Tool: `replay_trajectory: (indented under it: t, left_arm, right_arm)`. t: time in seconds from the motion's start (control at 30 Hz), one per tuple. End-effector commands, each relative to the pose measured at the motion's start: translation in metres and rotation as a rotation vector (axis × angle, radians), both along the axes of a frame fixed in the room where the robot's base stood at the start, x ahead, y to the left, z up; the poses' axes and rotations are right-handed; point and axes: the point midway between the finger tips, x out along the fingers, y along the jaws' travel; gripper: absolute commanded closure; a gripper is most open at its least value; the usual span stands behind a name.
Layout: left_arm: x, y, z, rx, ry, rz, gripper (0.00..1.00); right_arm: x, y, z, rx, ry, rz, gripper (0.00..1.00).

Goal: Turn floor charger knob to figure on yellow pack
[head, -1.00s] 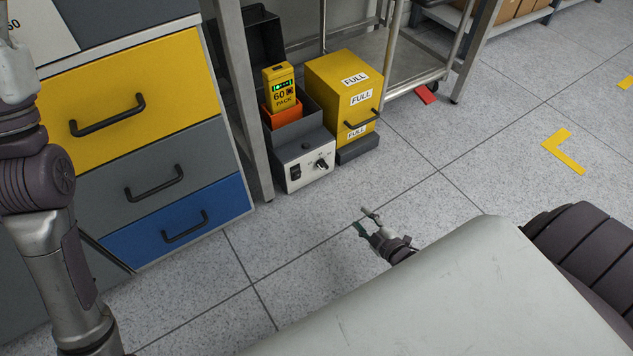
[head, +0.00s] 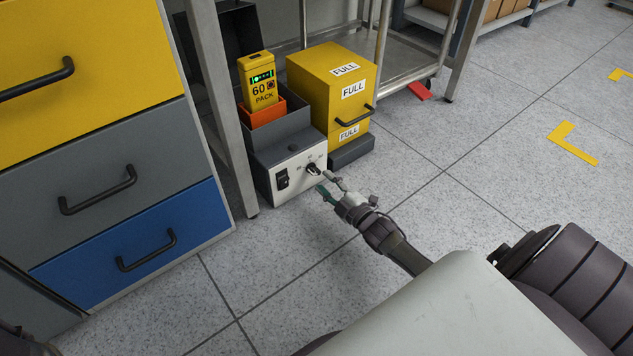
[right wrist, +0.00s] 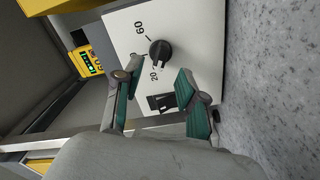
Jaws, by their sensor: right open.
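The floor charger (head: 290,172) is a dark grey box with a white front panel. Its black knob (head: 313,169) sits on that panel, and shows in the right wrist view (right wrist: 160,53) with the figures 60 and 20 around it. A third mark is partly hidden by a finger; I cannot tell the knob's setting. The yellow pack (head: 262,80) stands upright in the orange slot and reads 60. My right gripper (head: 331,183) is open just in front of the panel. In the right wrist view its fingertips (right wrist: 152,78) are apart, with the knob beyond them, not gripped.
A black rocker switch (head: 282,179) is left of the knob. A yellow box marked FULL (head: 310,75) stands right of the charger. A metal cart leg (head: 222,100) and a drawer cabinet (head: 70,165) are to the left. The floor in front is clear.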

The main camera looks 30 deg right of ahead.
Motion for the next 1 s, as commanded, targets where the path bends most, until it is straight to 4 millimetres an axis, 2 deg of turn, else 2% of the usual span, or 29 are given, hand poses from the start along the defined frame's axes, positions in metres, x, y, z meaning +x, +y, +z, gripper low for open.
replay_trajectory:
  t: [0.03, 0.2, 0.3, 0.67, 0.9, 1.0]
  left_arm:
    - [0.0, 0.0, -0.013, 0.0, 0.001, 0.0, 0.48]
    - [0.0, 0.0, -0.027, 0.0, 0.0, 0.0, 0.48]
    - [0.0, 0.0, -0.031, 0.0, 0.0, 0.0, 0.48]
    - [0.0, 0.0, -0.032, 0.001, 0.0, 0.0, 0.48]
    - [0.0, 0.0, -0.032, 0.001, 0.001, 0.001, 0.48]
    - [0.0, 0.0, -0.032, 0.001, 0.001, 0.001, 0.48]
  right_arm:
    - [0.011, 0.0, -0.005, -0.001, -0.004, 0.001, 0.59]
    - [0.035, 0.003, -0.004, 0.001, -0.002, 0.0, 0.59]
    - [0.044, 0.003, -0.002, 0.002, -0.001, 0.0, 0.59]
    - [0.048, 0.004, 0.0, 0.002, 0.001, -0.001, 0.59]
    - [0.048, 0.004, 0.0, 0.002, 0.001, -0.001, 0.98]
    - [0.048, 0.004, 0.0, 0.002, 0.001, -0.001, 1.0]
